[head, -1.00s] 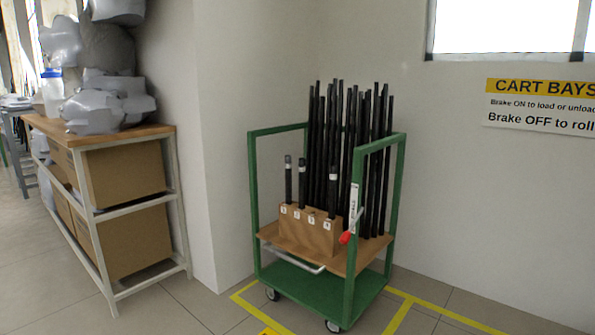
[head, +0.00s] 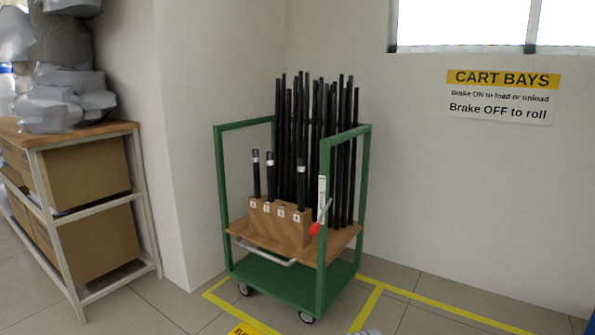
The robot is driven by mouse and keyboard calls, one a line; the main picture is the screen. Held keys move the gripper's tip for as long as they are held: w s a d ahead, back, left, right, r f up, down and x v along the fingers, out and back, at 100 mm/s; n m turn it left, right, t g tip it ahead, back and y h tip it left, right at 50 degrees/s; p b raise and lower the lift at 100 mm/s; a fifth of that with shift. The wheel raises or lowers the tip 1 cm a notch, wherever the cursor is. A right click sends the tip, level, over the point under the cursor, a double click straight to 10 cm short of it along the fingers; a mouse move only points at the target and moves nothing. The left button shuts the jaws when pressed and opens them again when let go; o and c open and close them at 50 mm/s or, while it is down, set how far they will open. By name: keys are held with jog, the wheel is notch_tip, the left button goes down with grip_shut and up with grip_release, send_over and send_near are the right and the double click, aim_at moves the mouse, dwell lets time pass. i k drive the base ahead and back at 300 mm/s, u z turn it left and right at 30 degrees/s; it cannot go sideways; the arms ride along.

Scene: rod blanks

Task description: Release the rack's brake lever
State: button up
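The rack (head: 328,270) is a green-framed cart on casters, standing by the wall inside yellow floor lines. Its brake lever (head: 325,211) is a thin metal rod with a red knob (head: 315,229) on the front right post. The lever slants, with the knob at its lower left end. A white label (head: 322,188) with lettering too small to read is on the same post above it.
Several black rods (head: 300,130) stand upright in the rack behind a numbered wooden block (head: 279,222). A silver handle bar (head: 262,254) juts from its front. A shelf with cardboard boxes (head: 85,182) stands left. A wall sign (head: 503,97) reads "Brake OFF to roll".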

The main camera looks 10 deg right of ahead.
aim_at(314, 229)
jog(key=u, duration=0.05)
jog(key=k, duration=0.5)
jog(key=z, duration=0.65)
jog(key=i, duration=0.8)
jog(key=u, duration=1.45)
jog(key=i, duration=0.45)
